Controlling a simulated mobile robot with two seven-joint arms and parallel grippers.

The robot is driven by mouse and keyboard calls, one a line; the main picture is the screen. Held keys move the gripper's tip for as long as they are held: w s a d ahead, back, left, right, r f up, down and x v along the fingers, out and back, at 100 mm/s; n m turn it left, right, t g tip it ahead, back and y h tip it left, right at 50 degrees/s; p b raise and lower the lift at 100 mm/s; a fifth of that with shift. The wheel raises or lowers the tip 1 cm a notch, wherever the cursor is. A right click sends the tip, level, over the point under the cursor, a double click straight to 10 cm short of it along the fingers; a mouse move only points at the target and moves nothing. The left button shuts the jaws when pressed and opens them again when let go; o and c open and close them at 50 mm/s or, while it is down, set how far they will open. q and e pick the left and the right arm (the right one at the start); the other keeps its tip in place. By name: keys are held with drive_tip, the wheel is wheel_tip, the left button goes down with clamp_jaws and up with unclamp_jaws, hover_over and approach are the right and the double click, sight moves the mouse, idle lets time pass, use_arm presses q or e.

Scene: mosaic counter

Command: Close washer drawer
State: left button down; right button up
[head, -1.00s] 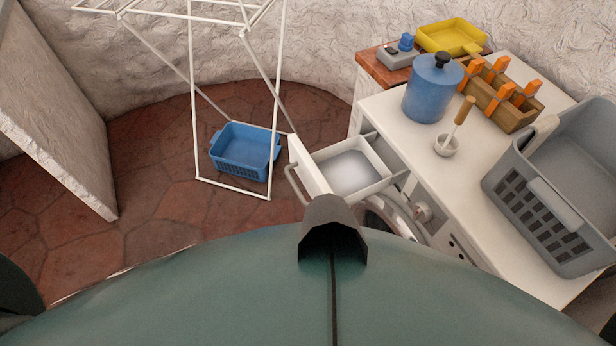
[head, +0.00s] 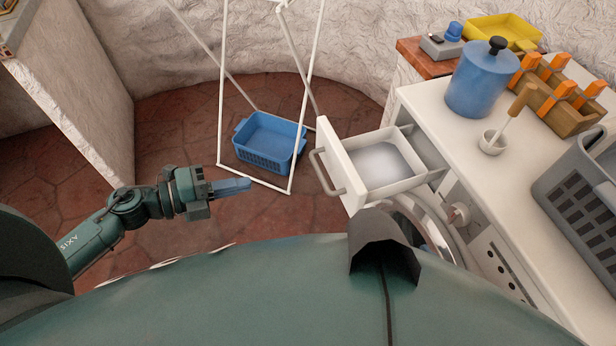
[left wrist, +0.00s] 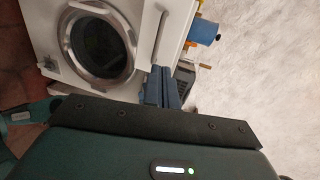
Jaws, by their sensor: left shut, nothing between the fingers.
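The washer drawer (head: 341,167) is pulled well out of the white washer, with its handle (head: 324,172) on the front panel and powder-like pale contents inside. The washer (left wrist: 108,45) shows its round door in the left wrist view, with the drawer handle (left wrist: 160,32) to the right of that door. My left gripper (head: 248,184) is shut and empty, left of the drawer front and apart from it. Its blue fingers (left wrist: 162,88) also show in the left wrist view. My right gripper is not in view.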

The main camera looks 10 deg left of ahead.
sight(317, 172)
use_arm(q)
drive_tip(key=p+x, duration=0.1)
drive_tip(key=x, duration=1.2)
drive_tip(key=shift+d+f, duration=0.3)
drive_tip(key=shift+d, duration=0.1)
drive_tip(key=shift+w, duration=0.1)
